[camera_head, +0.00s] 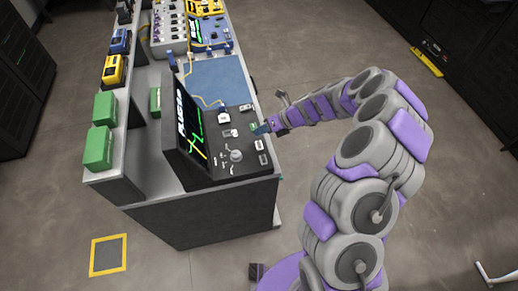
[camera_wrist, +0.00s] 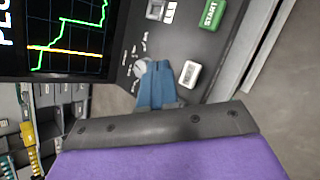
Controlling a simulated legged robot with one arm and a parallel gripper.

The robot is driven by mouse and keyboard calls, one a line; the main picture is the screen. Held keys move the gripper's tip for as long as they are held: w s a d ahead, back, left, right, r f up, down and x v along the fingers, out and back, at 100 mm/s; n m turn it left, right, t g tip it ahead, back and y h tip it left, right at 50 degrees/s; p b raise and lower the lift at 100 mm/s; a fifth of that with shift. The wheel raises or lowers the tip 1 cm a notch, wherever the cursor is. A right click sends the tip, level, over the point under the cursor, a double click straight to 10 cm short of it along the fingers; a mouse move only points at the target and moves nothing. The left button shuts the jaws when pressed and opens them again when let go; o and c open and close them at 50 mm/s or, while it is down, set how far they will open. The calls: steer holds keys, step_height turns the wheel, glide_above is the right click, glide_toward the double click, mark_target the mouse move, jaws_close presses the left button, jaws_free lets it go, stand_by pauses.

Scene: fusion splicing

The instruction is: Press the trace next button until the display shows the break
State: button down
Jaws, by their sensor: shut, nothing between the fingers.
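The display (camera_head: 186,128) stands tilted on a black console, with a green trace and a yellow line on a dark grid. The wrist view shows part of this display (camera_wrist: 65,35), where the green trace runs in steps and the yellow line crosses it. My gripper (camera_head: 257,131) is over the right edge of the console panel. In the wrist view the blue fingers of my gripper (camera_wrist: 157,68) are together and empty, between a grey knob and a white button (camera_wrist: 190,73). Contact with the panel cannot be told. The button labels are too small to read, so the trace next button is unclear.
A green START button (camera_wrist: 211,14) lies on the panel past the fingertips. A grey knob (camera_wrist: 140,68) is close to the left of the fingers. Green boxes (camera_head: 98,147) stand on the bench's left side. A blue mat (camera_head: 215,80) lies behind the console.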

mark_target(262, 145)
step_height(262, 145, down, 2)
steer(key=shift+f+b, duration=0.15)
steer(key=shift+b, duration=0.7)
steer(key=shift+f, duration=1.05)
steer(key=shift+f+p, duration=0.45)
steer(key=shift+f, duration=0.35)
stand_by(1.1)
steer(key=shift+r, duration=0.2)
steer(key=shift+r+p, duration=0.7)
steer(key=shift+p, duration=0.4)
steer(key=shift+r, duration=0.1)
step_height(262, 145, up, 5)
steer(key=p, duration=0.5)
